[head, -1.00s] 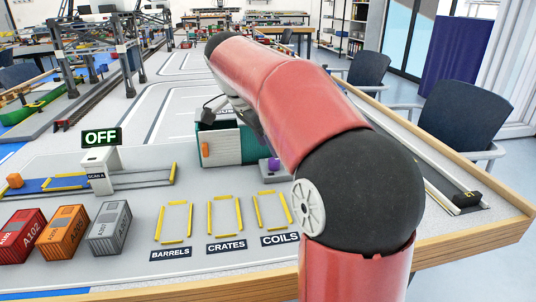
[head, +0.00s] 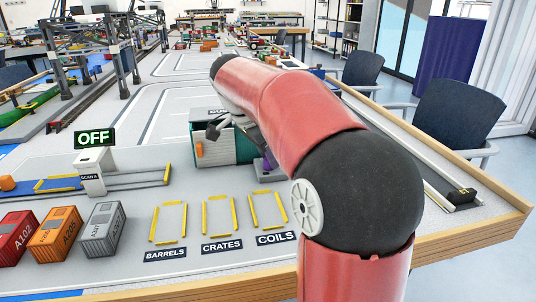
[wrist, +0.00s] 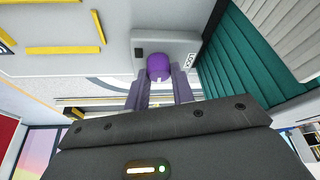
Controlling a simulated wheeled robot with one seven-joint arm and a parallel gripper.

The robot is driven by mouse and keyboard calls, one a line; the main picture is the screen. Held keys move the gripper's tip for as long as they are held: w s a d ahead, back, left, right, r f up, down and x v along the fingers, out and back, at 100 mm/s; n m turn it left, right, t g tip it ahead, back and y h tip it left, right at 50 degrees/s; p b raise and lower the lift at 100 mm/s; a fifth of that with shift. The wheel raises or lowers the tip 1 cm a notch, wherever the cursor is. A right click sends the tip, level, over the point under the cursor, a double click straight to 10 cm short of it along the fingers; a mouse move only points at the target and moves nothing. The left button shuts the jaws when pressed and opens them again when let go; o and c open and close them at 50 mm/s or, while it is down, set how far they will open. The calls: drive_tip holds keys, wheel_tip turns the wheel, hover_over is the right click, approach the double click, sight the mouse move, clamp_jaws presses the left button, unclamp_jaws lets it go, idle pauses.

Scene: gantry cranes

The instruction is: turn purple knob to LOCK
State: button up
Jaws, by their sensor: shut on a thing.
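The purple knob (wrist: 159,67) sits on a pale grey plate (wrist: 184,45) in the wrist view. My gripper (wrist: 160,80) is shut on the knob, with one grey finger on each side of it. A small dark-lettered label (wrist: 190,61) is on the plate beside the knob; its sideways letters are too small to read surely. In the head view, a bit of purple (head: 270,160) shows beside my arm, at the right end of the teal container. My arm hides most of the gripper there.
The teal container (head: 230,147) with an orange part (head: 199,150) stands next to the knob. Yellow-marked bays (head: 218,216) labelled BARRELS, CRATES and COILS lie in front. A red container (head: 15,236), an orange container (head: 57,233) and a grey container (head: 102,229) stand at left. A sign (head: 95,138) reads OFF.

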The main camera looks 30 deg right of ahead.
drive_tip(key=shift+n, duration=0.3)
drive_tip(key=n+t+b, duration=0.1)
drive_tip(key=n, duration=0.2)
drive_tip(key=shift+s+n+t, duration=0.1)
drive_tip(key=shift+n+t, duration=0.2)
drive_tip(key=shift+n, duration=0.1)
drive_tip(key=n, duration=0.2)
drive_tip(key=n+t+y, duration=0.1)
drive_tip(key=n, duration=0.1)
drive_tip(key=shift+t, duration=0.3)
drive_tip(key=n+y, duration=0.1)
drive_tip(key=n, duration=0.4)
drive_tip(key=shift+t+y, duration=0.4)
drive_tip(key=shift+d+n+y+p, duration=0.1)
drive_tip(key=shift+n+y+p, duration=0.6)
drive_tip(key=shift+n, duration=1.5)
drive_tip(key=o, duration=1)
